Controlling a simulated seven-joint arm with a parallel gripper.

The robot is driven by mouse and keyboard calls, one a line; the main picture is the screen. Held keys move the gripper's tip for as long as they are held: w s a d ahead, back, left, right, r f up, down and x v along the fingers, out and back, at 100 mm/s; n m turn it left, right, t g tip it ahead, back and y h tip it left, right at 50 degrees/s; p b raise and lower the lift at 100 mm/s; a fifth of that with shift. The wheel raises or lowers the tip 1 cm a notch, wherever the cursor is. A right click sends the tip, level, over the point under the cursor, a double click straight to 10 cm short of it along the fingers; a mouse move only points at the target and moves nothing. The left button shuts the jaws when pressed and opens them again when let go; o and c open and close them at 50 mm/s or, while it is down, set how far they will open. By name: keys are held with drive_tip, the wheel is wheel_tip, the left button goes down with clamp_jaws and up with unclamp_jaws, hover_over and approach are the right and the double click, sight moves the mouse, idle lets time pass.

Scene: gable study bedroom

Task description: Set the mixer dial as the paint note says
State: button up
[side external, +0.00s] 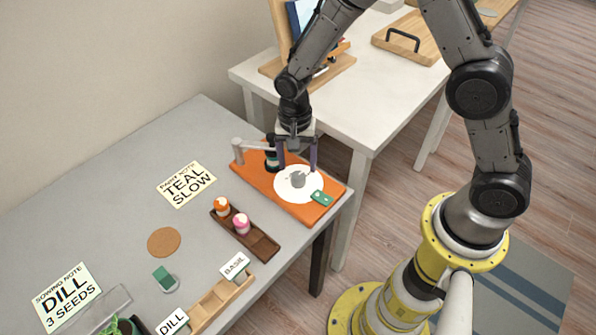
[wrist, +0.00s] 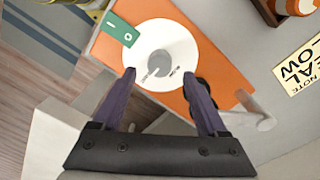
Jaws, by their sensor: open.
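The mixer is an orange base (side external: 318,212) at the table's right end, with a white round dial plate (side external: 286,190) and a grey knob (side external: 298,180) at its centre. In the wrist view the knob (wrist: 160,67) shows, with small marks on the plate beside it that I cannot read surely. A green switch plate (side external: 321,198) sits at the plate's edge. The paint note (side external: 187,185) reads "TEAL SLOW". My gripper (side external: 297,168) is open and empty above the dial; its fingers (wrist: 158,74) appear on either side of the knob, apart from it.
A dark pot (side external: 271,160) stands near the mixer's grey post (side external: 237,146), close to my gripper. A wooden rack (side external: 262,243) holds orange and pink pots. A cork disc (side external: 164,242), a sowing note (side external: 67,297) and a seed tray (side external: 210,306) lie further left.

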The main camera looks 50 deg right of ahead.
sight(298, 176)
drive_tip(key=shift+f, duration=2)
drive_tip(key=shift+c, duration=0.2)
clamp_jaws()
